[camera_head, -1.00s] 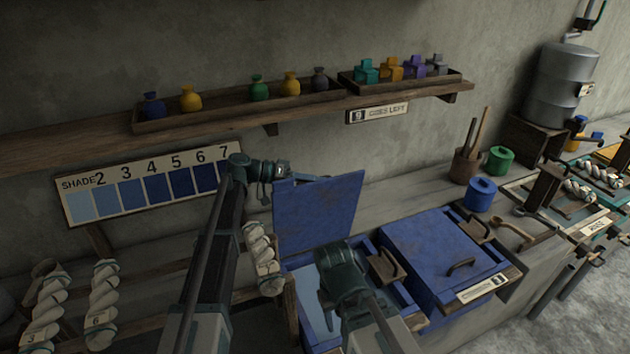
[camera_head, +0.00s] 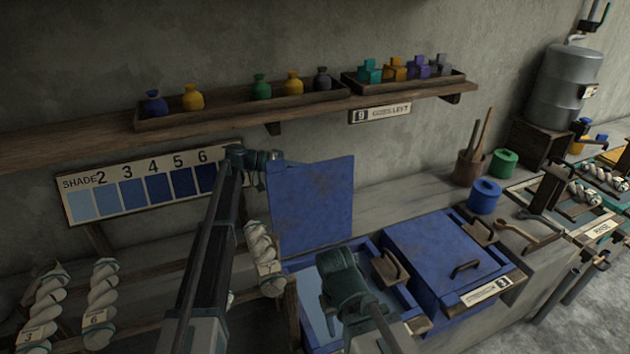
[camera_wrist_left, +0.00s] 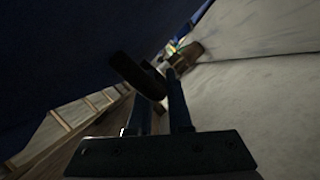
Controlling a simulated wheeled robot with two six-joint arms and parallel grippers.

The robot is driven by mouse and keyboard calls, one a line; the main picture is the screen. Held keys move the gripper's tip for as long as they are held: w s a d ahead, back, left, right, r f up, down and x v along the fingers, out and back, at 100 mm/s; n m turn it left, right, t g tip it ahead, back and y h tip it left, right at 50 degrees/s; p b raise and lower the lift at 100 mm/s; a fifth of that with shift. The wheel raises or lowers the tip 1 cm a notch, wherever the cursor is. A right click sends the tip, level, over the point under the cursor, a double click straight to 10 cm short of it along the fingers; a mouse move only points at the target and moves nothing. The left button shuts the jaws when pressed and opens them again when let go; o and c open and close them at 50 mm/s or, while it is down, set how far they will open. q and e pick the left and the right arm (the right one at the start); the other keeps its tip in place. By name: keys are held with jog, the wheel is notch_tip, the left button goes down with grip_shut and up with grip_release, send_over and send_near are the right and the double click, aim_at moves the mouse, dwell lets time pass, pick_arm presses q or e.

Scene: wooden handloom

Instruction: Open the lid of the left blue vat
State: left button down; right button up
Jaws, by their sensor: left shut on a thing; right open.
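The left blue vat's lid (camera_head: 312,205) stands raised, roughly upright at the back of the vat. The left blue vat (camera_head: 403,298) is open below it, with pale blue showing inside. My left gripper (camera_head: 268,165) is behind the lid's upper left edge, its fingertips hidden in the head view. In the left wrist view my left gripper (camera_wrist_left: 157,95) is shut on a dark handle (camera_wrist_left: 137,75) beside the lid's dark blue face (camera_wrist_left: 60,60). My right gripper (camera_head: 338,268) is open above the vat's opening and hides part of it; its fingertips are hard to make out.
A second blue vat with its lid (camera_head: 445,255) shut stands to the right. Twisted skeins (camera_head: 100,300) hang at the left. A shade board (camera_head: 150,185) and a shelf (camera_head: 230,122) with small bottles are on the wall behind. A blue pot (camera_head: 484,196) stands at the back right.

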pick_arm(q)
jog(key=shift+w+a+f, duration=0.2)
jog(key=shift+w+a, duration=0.05)
jog(key=shift+w, duration=0.25)
jog(key=shift+w+a+f, duration=0.2)
jog(key=shift+w+a, duration=0.05)
jog(key=shift+w, duration=0.25)
jog(key=c, duration=0.8)
grip_release()
jog(key=shift+c, duration=0.2)
jog(key=p+v, duration=0.3)
jog(key=v, duration=1)
jog(key=shift+a, duration=0.35)
jog(key=shift+s+r, duration=0.1)
